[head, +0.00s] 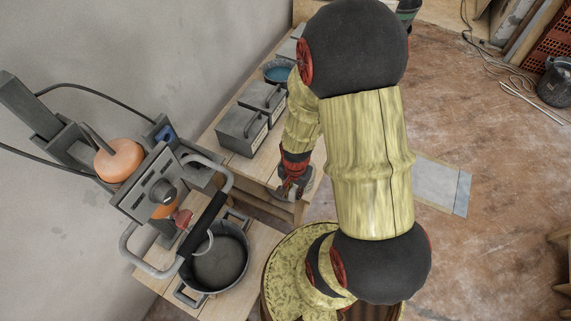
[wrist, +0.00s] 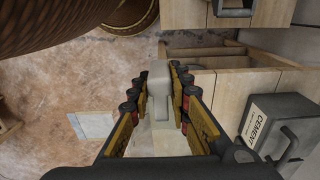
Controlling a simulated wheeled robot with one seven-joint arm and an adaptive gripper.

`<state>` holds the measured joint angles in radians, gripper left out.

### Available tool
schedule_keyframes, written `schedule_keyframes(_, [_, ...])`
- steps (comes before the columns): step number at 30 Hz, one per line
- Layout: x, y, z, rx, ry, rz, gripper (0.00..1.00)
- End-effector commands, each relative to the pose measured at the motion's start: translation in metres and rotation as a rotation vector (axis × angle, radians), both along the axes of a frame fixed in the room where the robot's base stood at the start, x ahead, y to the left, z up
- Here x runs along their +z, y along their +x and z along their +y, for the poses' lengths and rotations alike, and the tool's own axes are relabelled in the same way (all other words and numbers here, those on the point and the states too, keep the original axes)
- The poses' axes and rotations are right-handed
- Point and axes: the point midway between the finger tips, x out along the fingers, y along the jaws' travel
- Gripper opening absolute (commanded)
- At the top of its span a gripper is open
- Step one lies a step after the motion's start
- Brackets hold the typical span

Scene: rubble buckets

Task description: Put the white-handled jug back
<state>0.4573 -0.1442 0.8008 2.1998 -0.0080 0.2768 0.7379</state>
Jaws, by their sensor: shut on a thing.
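My gripper (head: 291,188) is at the end of the bent arm, near the front right end of the wooden bench in the head view. In the wrist view my gripper (wrist: 158,96) has its fingers on both sides of a white handle (wrist: 158,88) and is shut on it. I take this to be the handle of the white-handled jug. The jug's body cannot be made out clearly; the handle and fingers hide much of what is below. In the head view the held jug is mostly hidden by my gripper.
Grey lidded cement boxes (head: 243,130) stand on the bench (head: 207,142), with a blue-filled container (head: 278,73) behind them. A cement box (wrist: 282,130) shows in the wrist view. Open floor (head: 505,170) lies right.

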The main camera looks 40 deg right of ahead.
Motion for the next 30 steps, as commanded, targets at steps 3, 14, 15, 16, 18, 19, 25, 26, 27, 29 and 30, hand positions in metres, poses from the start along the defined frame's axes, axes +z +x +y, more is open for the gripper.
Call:
schedule_keyframes(3, [-0.007, 0.009, -0.008, -0.013, 0.001, 0.001, 0.0])
schedule_keyframes(14, [-0.044, 0.078, -0.048, -0.01, 0.001, 0.001, 0.0])
schedule_keyframes(15, [-0.053, 0.081, -0.05, -0.01, 0.002, 0.004, 0.0])
schedule_keyframes(16, [-0.058, 0.085, -0.052, -0.009, 0.002, 0.004, 0.0])
schedule_keyframes(18, [-0.069, 0.093, -0.057, -0.009, 0.002, 0.004, 0.0])
schedule_keyframes(19, [-0.074, 0.096, -0.059, -0.009, 0.002, 0.004, 0.0])
schedule_keyframes(25, [-0.091, 0.11, -0.067, -0.008, 0.001, 0.001, 0.0])
schedule_keyframes(26, [-0.092, 0.111, -0.068, -0.008, 0.001, 0.001, 0.0])
schedule_keyframes(27, [-0.093, 0.112, -0.069, -0.008, 0.0, 0.0, 0.0])
schedule_keyframes(29, [-0.095, 0.114, -0.07, -0.008, 0.0, 0.0, 0.0])
schedule_keyframes(30, [-0.098, 0.115, -0.07, -0.008, 0.0, 0.001, 0.0])
